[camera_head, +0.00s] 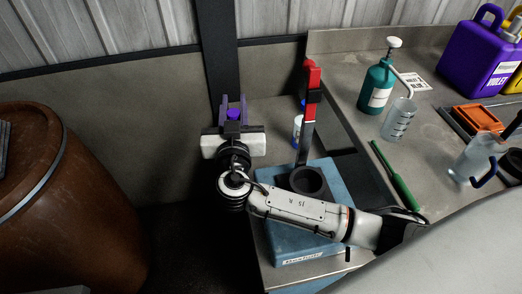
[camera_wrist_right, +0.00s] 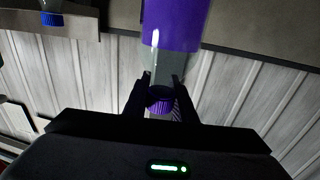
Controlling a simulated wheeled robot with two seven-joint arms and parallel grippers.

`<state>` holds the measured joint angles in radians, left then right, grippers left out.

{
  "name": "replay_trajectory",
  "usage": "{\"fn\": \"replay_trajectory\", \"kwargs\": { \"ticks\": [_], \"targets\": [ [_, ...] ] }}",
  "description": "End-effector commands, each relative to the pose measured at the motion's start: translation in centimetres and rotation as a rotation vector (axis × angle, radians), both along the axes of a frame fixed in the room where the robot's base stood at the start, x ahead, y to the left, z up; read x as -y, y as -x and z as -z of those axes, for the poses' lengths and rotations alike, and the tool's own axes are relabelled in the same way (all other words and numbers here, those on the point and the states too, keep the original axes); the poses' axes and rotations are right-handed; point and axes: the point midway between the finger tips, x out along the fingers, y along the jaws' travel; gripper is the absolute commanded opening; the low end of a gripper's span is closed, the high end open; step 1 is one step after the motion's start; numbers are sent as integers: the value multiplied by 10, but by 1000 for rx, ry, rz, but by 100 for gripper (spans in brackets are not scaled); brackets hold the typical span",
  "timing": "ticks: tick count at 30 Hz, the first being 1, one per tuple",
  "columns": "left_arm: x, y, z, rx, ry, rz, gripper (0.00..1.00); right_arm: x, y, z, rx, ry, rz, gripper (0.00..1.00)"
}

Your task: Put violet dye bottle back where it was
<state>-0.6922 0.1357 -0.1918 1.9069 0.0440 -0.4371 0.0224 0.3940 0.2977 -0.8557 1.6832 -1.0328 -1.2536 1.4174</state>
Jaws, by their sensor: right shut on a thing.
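My right gripper (camera_head: 234,115) is shut on the violet dye bottle (camera_head: 233,114), at the left of the blue machine in the head view. There only a little violet shows between the fingers. In the right wrist view the bottle (camera_wrist_right: 172,25) has a broad violet band, and the gripper fingers (camera_wrist_right: 160,82) close around it near its violet cap (camera_wrist_right: 160,106). The band runs out of the picture at the top. The bottle's base is hidden in the head view. My left gripper is not in view.
The blue machine (camera_head: 330,178) carries a red-topped column (camera_head: 308,110) and dark cup (camera_head: 307,181). A blue-capped bottle (camera_head: 297,128) stands behind the column. The right bench holds a teal pump bottle (camera_head: 376,88), beakers and a violet canister (camera_head: 478,58). A rusty drum (camera_head: 70,200) stands left.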

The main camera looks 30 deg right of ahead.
Motion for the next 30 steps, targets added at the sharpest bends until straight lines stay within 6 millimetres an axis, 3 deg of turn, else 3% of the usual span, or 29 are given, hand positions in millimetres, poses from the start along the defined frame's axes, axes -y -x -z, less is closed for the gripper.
{"fn": "replay_trajectory", "kwargs": {
  "ticks": [1, 3, 6, 10, 14, 21, 30],
  "targets": [
    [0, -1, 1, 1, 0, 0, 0, 20, -16, -15, 11, 2, 109, 0],
    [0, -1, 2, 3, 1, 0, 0, 49, -30, -19, 4, 0, 263, 0],
    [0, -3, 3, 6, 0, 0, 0, 79, -38, -25, 3, -3, 423, 0],
    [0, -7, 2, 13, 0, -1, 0, 103, -41, -33, 2, -5, 568, 0],
    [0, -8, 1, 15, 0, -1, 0, 114, -40, -34, -1, -4, 637, 0],
    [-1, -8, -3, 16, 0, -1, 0, 116, -39, 6, -4, -2, 651, 0],
    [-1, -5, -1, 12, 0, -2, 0, 116, -39, 42, -3, -1, 649, 0]
  ]
}}
